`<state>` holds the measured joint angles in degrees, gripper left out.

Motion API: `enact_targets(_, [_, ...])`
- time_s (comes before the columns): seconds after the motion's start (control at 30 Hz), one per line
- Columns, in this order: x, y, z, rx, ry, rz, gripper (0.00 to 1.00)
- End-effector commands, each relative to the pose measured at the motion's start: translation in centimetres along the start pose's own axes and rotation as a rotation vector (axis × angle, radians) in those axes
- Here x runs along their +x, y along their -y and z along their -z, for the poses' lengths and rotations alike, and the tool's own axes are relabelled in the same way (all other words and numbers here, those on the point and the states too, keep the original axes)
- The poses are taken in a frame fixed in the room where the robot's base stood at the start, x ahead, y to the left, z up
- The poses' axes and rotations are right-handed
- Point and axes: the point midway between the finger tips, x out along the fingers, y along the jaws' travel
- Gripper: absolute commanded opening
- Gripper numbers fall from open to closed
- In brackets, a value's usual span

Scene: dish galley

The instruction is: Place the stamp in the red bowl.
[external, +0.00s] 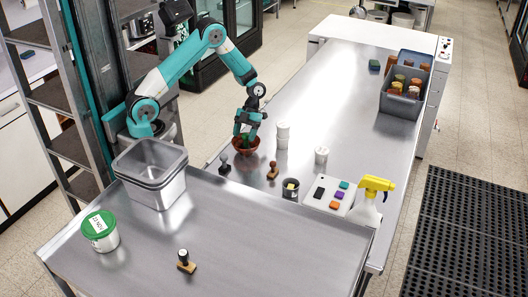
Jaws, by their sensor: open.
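The reddish-brown bowl (247,151) stands on the steel table, left of the white cups. My gripper (244,136) is open, pointing down right at the bowl and overlapping its rim in this view. I cannot tell whether its fingertips are inside or above the bowl, and part of the bowl's inside is hidden. All three stand upright, apart from the gripper.
Stacked steel pans (150,181) and a green-lidded tub (100,233) stand at left. White cups (282,139), a dark cup (290,190), a white board (313,202) with coloured blocks and a yellow-topped spray bottle (366,211) stand right. A grey crate (399,107) is farther back.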

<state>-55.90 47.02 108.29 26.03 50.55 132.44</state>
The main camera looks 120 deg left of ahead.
Motion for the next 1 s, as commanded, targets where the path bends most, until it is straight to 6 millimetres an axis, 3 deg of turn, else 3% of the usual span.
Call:
enact_targets(0.2, [-3.3,0.0,2.1,0.0,0.002,0.001,0.64])
enact_targets(0.4, [-5.4,0.0,3.4,-0.001,0.001,0.0,0.64])
enact_targets(0.87, [-5.3,0.0,3.4,-0.001,0.001,0.0,0.64])
enact_targets(1.0, [-5.9,0.3,4.5,-0.087,0.042,-0.015,0.64])
